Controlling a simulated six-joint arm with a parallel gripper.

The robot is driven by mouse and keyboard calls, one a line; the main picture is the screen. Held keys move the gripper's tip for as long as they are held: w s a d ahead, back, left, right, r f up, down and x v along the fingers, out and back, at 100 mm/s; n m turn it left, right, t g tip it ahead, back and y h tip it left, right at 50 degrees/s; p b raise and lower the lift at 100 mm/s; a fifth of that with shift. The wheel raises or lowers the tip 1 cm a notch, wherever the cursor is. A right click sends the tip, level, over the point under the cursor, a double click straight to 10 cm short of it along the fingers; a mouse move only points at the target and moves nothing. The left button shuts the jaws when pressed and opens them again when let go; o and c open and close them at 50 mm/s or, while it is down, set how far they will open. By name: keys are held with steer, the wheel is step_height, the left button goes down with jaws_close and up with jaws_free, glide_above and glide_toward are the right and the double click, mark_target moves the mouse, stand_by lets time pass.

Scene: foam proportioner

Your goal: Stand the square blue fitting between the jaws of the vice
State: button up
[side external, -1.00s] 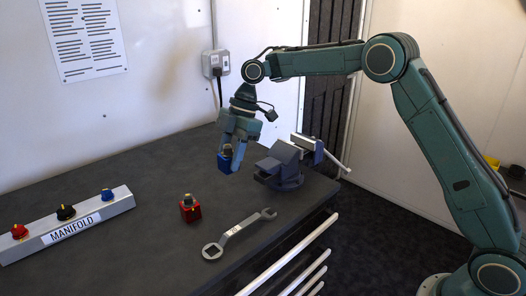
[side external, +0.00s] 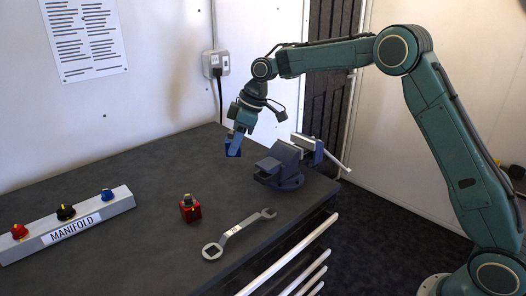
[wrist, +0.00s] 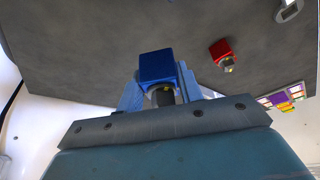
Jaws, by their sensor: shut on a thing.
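The square blue fitting (side external: 233,148) is held in my gripper (side external: 237,138) above the bench, left of the vice. It also shows in the wrist view (wrist: 157,66), between the two fingers (wrist: 160,90), with a dark round stem on the side toward the palm. My gripper is shut on it. The grey-blue vice (side external: 281,166) stands near the right end of the bench, with its jaws at the top and its handle to the right. The fitting is apart from the vice. The gap between the jaws is hard to make out.
The manifold (side external: 70,224) with red, black and blue knobs lies at the left.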

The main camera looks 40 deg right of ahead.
steer(key=w+d+r+m+t+h, duration=0.1)
steer(key=d+r+m+t+h, duration=0.2)
steer(key=d+m, duration=0.65)
steer(key=s+d+r+m+g+h, duration=0.2)
steer(key=s+d+m+g, duration=0.1)
steer(key=m, duration=0.6)
steer(key=s+d+r+m+g+h, duration=0.2)
steer(key=s+m, duration=0.3)
steer(key=m, duration=0.4)
steer(key=shift+s+d+r+g+h, duration=0.2)
steer(key=shift+s+d+g+h, duration=0.1)
steer(key=shift+d+g+h, duration=0.15)
steer(key=shift+f, duration=0.2)
steer(key=shift+f, duration=4.1)
steer(key=o, duration=1.2)
